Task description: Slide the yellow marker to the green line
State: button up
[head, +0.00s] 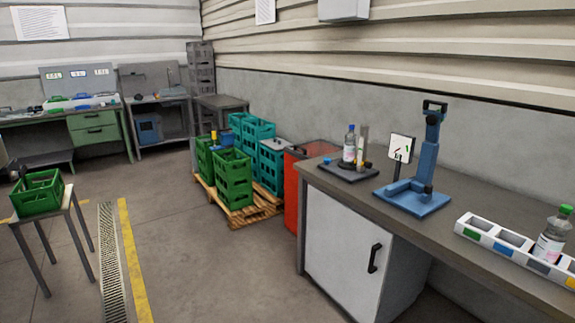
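On the grey workbench at the right stands a small dark base (342,174) with a labelled clear bottle (349,147) and an upright tan post (362,147). A tiny yellow-orange spot (367,164) shows low beside the post; it may be the yellow marker, but it is too small to be sure. A white panel (402,148) with small red, green and dark marks stands to its right; I cannot make out a definite green line. My gripper is not in view.
A blue stand device (427,160) stands right of the panel. A white divided tray (497,239) with a green-capped bottle (552,238) lies at the bench's right. Crates on a pallet (246,216) and a red bin (298,195) stand beyond the bench. Floor on the left is partly clear.

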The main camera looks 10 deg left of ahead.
aim_at(368, 164)
jog(key=i+l+z, duration=0.15)
jog(key=i, duration=0.7)
jog(key=i+l+z, duration=0.1)
jog(key=i, duration=0.7)
